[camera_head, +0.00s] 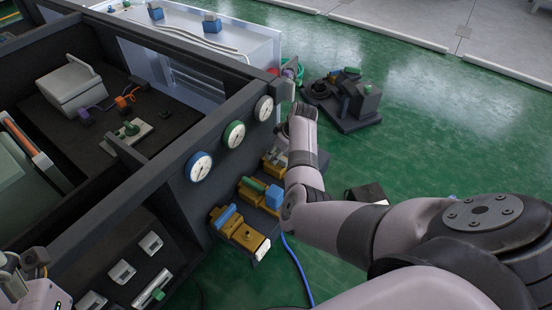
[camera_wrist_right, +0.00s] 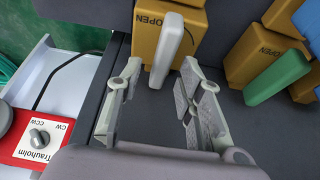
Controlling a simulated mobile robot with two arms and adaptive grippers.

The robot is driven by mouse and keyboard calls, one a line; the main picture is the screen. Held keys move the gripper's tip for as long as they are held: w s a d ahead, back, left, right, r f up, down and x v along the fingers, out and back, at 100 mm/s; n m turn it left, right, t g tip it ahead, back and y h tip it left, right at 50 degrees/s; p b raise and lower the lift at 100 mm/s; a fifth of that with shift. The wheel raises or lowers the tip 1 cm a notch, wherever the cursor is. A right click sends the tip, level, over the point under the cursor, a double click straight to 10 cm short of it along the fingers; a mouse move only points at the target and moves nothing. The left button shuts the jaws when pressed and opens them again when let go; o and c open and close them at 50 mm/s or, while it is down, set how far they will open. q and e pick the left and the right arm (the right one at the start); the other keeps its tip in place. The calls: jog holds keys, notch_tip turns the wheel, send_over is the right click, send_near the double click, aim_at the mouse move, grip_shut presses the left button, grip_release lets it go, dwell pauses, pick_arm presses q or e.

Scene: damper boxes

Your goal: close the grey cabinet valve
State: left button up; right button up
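The grey valve handle (camera_wrist_right: 173,48) stands out from an orange valve body marked OPEN (camera_wrist_right: 150,28) in the right wrist view. My right gripper (camera_wrist_right: 160,78) is open, with one finger on each side of the handle's near end. I cannot tell whether either finger touches it. In the head view the grey valve (camera_head: 278,158) is at the far end of the valve row on the dark cabinet (camera_head: 175,155), partly behind my right arm. The right fingers are not clear there. A part of my left arm shows at the lower left; its fingers cannot be made out.
A green-handled valve (camera_head: 254,186) and a blue-handled valve (camera_head: 228,215) sit nearer in the row. Round gauges (camera_head: 234,134) line the panel above. A red box with a knob (camera_wrist_right: 38,138) is at the left in the wrist view. Green floor (camera_head: 440,120) is open to the right.

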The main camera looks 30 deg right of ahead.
jog(key=shift+w+a+f, duration=0.1)
jog(key=shift+w+f, duration=0.1)
jog(key=shift+f, duration=0.3)
jog(key=shift+c, duration=0.4)
grip_shut()
